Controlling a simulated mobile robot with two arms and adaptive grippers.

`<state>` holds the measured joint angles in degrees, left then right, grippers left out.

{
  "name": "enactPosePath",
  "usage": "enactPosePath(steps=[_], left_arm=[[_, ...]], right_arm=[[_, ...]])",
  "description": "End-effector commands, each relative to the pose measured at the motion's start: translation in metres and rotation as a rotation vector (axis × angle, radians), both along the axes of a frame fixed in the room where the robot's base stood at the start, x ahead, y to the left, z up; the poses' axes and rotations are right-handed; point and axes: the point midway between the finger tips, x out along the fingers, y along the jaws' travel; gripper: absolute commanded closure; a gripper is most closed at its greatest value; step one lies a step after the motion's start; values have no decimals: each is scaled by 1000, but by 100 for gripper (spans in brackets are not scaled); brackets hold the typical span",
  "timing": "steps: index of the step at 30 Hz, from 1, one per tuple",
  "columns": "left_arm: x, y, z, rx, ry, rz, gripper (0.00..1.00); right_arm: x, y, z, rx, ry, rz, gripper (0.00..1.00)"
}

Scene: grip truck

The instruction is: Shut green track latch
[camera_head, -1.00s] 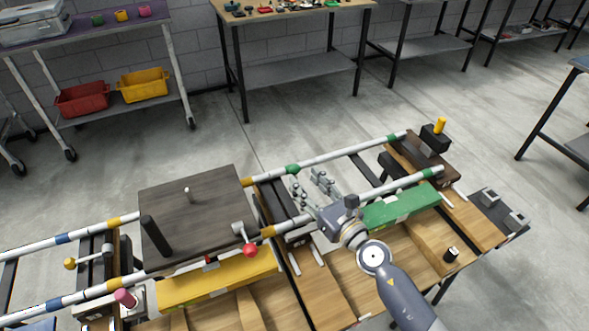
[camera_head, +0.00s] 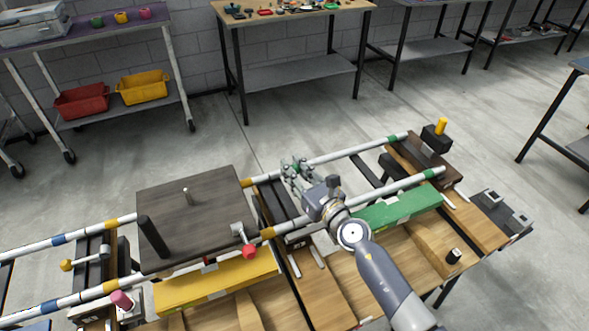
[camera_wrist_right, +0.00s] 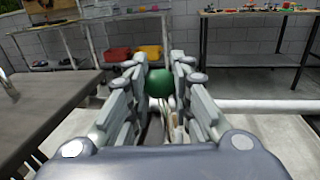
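A green ball-shaped knob (camera_wrist_right: 159,82) shows in the right wrist view, between the fingers of my right gripper (camera_wrist_right: 163,78). The fingers stand apart on both sides of it, and I see no clear grip on it. In the head view my right gripper (camera_head: 297,171) is at the far white rail (camera_head: 345,152), by the dark crosspiece right of the dark board. There the fingers mostly hide the knob. A green block (camera_head: 398,208) lies along the near rail, right of my arm. My left gripper is not in view.
The dark board (camera_head: 188,215) with a black post (camera_head: 152,237) lies left of the gripper. A red-knobbed lever (camera_head: 249,251) and a yellow block (camera_head: 215,281) are near it. A black block with a yellow knob (camera_head: 441,126) stands at the far right end.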

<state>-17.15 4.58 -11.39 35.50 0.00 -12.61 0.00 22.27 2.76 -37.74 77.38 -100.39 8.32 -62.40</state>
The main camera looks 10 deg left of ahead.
Motion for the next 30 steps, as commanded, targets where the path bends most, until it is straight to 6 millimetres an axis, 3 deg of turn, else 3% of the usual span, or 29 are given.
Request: enactPosePath(steps=[11, 30], left_arm=[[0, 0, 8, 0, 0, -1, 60], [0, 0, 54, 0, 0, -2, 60]], right_arm=[[-3, 4, 1, -40, -26, 1, 100], [-23, 34, -12, -398, -265, 2, 100]])
